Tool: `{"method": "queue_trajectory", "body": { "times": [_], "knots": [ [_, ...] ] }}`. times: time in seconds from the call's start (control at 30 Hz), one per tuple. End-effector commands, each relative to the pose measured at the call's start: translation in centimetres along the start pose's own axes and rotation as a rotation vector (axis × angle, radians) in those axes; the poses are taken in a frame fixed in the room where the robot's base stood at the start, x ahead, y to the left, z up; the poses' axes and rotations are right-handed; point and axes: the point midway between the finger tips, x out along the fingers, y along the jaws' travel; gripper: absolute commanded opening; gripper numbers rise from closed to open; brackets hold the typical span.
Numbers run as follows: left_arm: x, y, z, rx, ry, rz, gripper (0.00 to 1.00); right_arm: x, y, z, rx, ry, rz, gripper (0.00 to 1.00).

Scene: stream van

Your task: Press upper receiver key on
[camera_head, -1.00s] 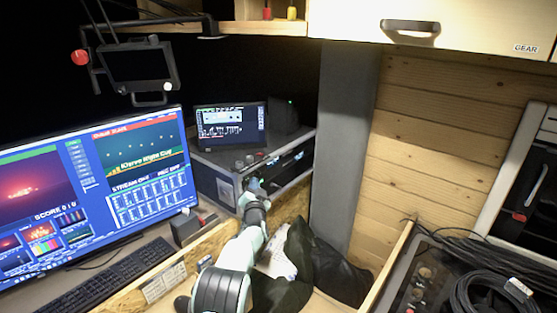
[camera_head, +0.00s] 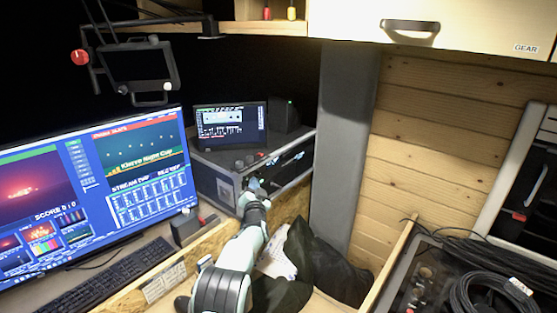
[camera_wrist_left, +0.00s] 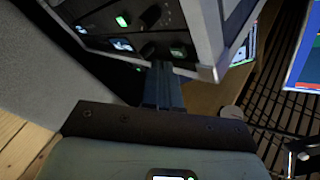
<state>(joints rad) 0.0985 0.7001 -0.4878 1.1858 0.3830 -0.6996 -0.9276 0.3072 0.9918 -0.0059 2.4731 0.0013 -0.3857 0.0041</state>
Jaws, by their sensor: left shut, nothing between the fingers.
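A rack case (camera_head: 222,172) stands at the back of the desk, its open front facing right. In the left wrist view its front panel (camera_wrist_left: 100,45) shows two units, with green lit spots (camera_wrist_left: 122,20), dark knobs and a small display (camera_wrist_left: 122,44). I cannot tell which lit spot is the upper receiver key. My left gripper (camera_head: 254,184) is shut and empty at the front edge of the case. In the left wrist view its closed fingers (camera_wrist_left: 163,80) point at the panel's edge; contact cannot be told. My right gripper is not in view.
A small monitor (camera_head: 231,121) and a dark box (camera_head: 284,115) stand on the case. A large monitor (camera_head: 130,165) and keyboard (camera_head: 108,276) are at left. A cabinet (camera_head: 440,25) hangs above.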

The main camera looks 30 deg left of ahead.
Motion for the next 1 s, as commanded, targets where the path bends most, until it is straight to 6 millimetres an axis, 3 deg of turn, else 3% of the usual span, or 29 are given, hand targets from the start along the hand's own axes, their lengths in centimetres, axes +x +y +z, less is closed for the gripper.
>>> {"method": "queue_trajectory", "body": {
  "times": [1.0],
  "knots": [
    [0.63, -0.45, 0.46, 0.0, 0.0, 0.0, 0.0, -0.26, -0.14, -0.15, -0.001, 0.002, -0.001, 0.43]
  ]
}}
